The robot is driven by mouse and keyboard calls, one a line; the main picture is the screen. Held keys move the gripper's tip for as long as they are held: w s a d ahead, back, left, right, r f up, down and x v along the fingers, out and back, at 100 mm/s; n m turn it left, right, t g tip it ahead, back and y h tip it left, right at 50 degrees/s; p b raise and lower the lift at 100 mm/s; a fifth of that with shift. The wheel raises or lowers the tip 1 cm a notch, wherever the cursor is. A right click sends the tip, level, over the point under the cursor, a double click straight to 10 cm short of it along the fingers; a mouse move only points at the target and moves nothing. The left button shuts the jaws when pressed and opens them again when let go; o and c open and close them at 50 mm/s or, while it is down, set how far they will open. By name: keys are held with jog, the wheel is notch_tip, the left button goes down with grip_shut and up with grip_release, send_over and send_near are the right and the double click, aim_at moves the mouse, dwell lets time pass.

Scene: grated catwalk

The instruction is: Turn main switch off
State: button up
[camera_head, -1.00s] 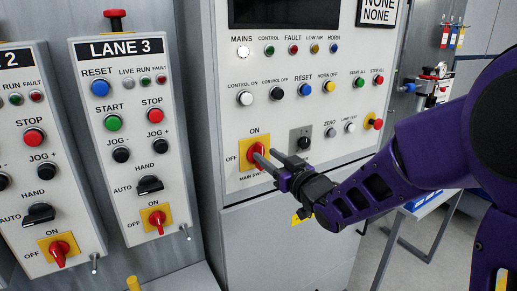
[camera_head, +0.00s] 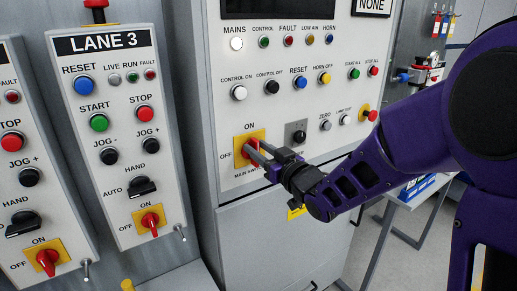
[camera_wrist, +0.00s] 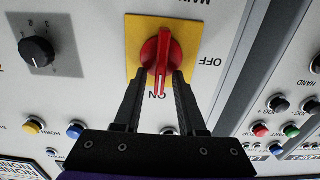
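The main switch is a red rotary handle (camera_head: 251,146) on a yellow plate, low on the grey cabinet's white panel. It also shows upside down in the wrist view (camera_wrist: 160,58), where the handle points along the ON mark; OFF is a quarter turn away. My gripper (camera_head: 262,153) is at the switch. In the wrist view my gripper (camera_wrist: 161,80) has one finger on each side of the handle, with a narrow gap visible around it, so it looks open. Whether either finger touches the handle cannot be told. The MAINS lamp (camera_head: 236,43) looks white.
A black knob (camera_head: 298,137) on a grey plate sits right of the switch. Rows of buttons are above. The red stop button (camera_head: 371,115) sticks out at right. The LANE 3 box (camera_head: 120,130) stands at left with its own red switch (camera_head: 150,221).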

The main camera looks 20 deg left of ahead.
grip_shut()
jog(key=shift+f+n+b, duration=0.15)
jog(key=shift+n+b, duration=0.15)
jog(key=shift+b, duration=0.4)
jog(key=n+b, duration=0.3)
jog(key=n, duration=0.2)
jog(key=s+a+f+n+b, duration=0.1)
jog(key=n+b, duration=0.2)
jog(key=n, duration=0.3)
jog(key=n+b, duration=0.3)
jog(key=n, duration=0.3)
jog(key=shift+s+a+f, duration=0.15)
jog(key=shift+s+f, duration=0.05)
jog(key=shift+f, duration=0.05)
jog(key=shift+n, duration=0.3)
jog(key=shift+o, duration=0.9)
grip_release()
